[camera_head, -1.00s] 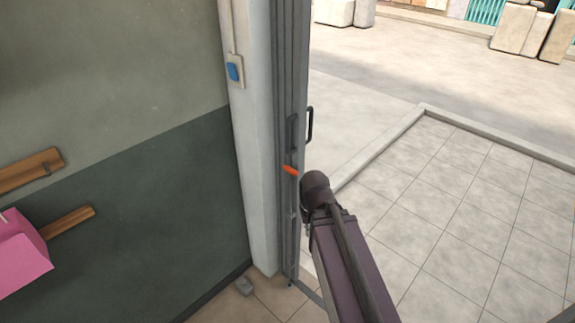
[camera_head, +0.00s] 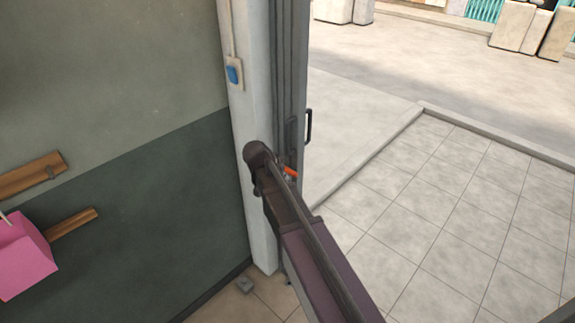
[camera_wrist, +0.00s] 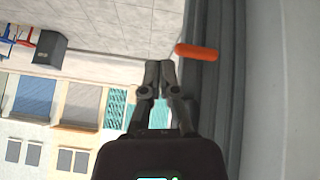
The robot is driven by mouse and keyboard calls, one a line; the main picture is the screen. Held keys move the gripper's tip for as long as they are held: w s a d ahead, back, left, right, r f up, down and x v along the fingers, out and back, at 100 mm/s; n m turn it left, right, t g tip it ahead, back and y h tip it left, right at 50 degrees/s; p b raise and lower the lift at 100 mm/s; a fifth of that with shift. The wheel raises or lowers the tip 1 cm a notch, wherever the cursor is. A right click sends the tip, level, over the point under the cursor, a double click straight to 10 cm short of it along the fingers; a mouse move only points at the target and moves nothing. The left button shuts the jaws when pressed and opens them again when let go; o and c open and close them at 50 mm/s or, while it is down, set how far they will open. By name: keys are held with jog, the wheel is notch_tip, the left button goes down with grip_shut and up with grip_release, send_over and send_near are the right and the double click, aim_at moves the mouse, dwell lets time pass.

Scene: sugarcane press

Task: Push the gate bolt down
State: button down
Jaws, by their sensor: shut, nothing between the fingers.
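The gate bolt's orange handle (camera_head: 289,171) sticks out from the grey metal gate (camera_head: 288,60), partly behind my arm in the head view. In the wrist view the orange handle (camera_wrist: 196,52) lies to the right of my fingertips, with a gap in the picture between them. My gripper (camera_wrist: 160,66) is shut and empty, its two fingers side by side. In the head view my arm covers the lower gate and hides most of the gripper. I cannot tell how far the fingers are from the bolt in depth.
A pale pillar (camera_head: 262,235) stands left of the gate, with a blue switch (camera_head: 234,73) on it. A black pull handle (camera_head: 309,125) is on the gate's right side. A pink box (camera_head: 22,262) is at the left wall. Tiled floor (camera_head: 450,210) at right is clear.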

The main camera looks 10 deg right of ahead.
aim_at(290, 169)
jog(key=w+a+r+m+t+h, duration=0.1)
jog(key=w+a+r+m, duration=0.1)
jog(key=w, duration=0.3)
jog(key=shift+w+a+r, duration=0.4)
jog(key=shift+a, duration=0.25)
jog(key=shift+d+f, duration=0.1)
jog(key=shift+f, duration=0.05)
jog(key=b+x, duration=0.5)
jog(key=x, duration=0.2)
jog(key=shift+w+d+f, duration=0.2)
jog(key=shift+w+d, duration=0.05)
jog(key=shift+w, duration=0.05)
jog(key=shift+b+x, duration=0.8)
jog(key=shift+x, duration=0.15)
jog(key=shift+w+r, duration=0.1)
